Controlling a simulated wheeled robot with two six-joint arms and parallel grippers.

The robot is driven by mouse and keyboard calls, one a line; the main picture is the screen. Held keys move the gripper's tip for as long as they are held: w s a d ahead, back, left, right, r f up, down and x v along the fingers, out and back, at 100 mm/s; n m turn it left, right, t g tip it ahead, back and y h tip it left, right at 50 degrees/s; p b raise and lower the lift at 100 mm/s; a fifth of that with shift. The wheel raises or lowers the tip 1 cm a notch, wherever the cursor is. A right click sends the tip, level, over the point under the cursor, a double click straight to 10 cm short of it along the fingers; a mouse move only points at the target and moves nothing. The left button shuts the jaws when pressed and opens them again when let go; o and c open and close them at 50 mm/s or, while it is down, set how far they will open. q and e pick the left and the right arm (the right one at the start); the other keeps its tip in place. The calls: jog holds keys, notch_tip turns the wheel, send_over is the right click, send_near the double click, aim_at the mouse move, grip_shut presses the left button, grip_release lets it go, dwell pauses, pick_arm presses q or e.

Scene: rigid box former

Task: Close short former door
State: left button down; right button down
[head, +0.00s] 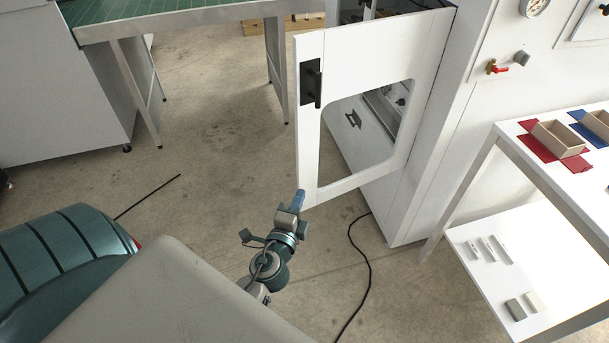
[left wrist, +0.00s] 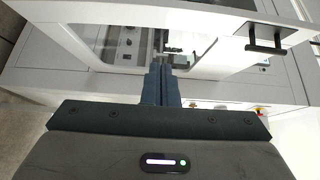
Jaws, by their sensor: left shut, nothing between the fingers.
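The short former door (head: 368,60) is white, with a large window opening and a black handle (head: 312,82) near its free edge. It stands swung open from the white machine, hinged at the right. My left gripper (head: 298,200) is shut and empty, its blue fingertips by the door's lower free corner. I cannot tell whether they touch it. In the left wrist view, the shut fingers (left wrist: 160,84) point toward the machine, and the black handle (left wrist: 265,41) shows at upper right. My right gripper is not in view.
A white table (head: 465,207) with red and blue blanks and wooden boxes stands at the right. A green-topped table (head: 165,18) is at the back left. A black cable (head: 362,255) lies on the floor. Open floor lies left of the door.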

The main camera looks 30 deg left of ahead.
pick_arm(q)
jog(key=p, duration=0.4)
send_near(307, 151)
jog(key=w+d, duration=0.2)
jog(key=w, duration=0.2)
jog(key=a, duration=0.1)
jog(key=w+a, duration=0.1)
jog(key=a, duration=0.1)
jog(key=shift+w+a, duration=0.1)
jog(key=shift+w, duration=0.1)
jog(key=shift+w+a+p, duration=0.1)
jog(key=shift+a+p, duration=0.2)
